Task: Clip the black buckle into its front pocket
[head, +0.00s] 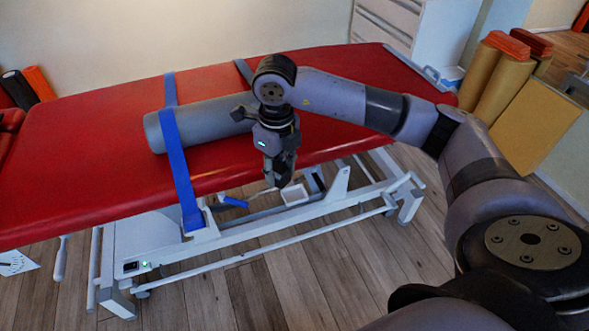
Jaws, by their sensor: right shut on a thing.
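My right gripper (279,178) points down just past the front edge of the red treatment table. Its dark fingers are shut on what appears to be the black buckle, which I cannot separate clearly from the fingers. A white pocket (294,194) shows on the frame below and slightly right of the fingertips. A dark blue strap (243,71) crosses the table's back edge and goes behind the grey roller (200,124); its front part is hidden by my arm. My left gripper is not in view.
A blue strap (179,165) runs over the roller's left end and down to a white holder (201,231) on the frame. The red table (75,170) stands on a white frame. Foam blocks (538,120) stand at right. The wooden floor in front is clear.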

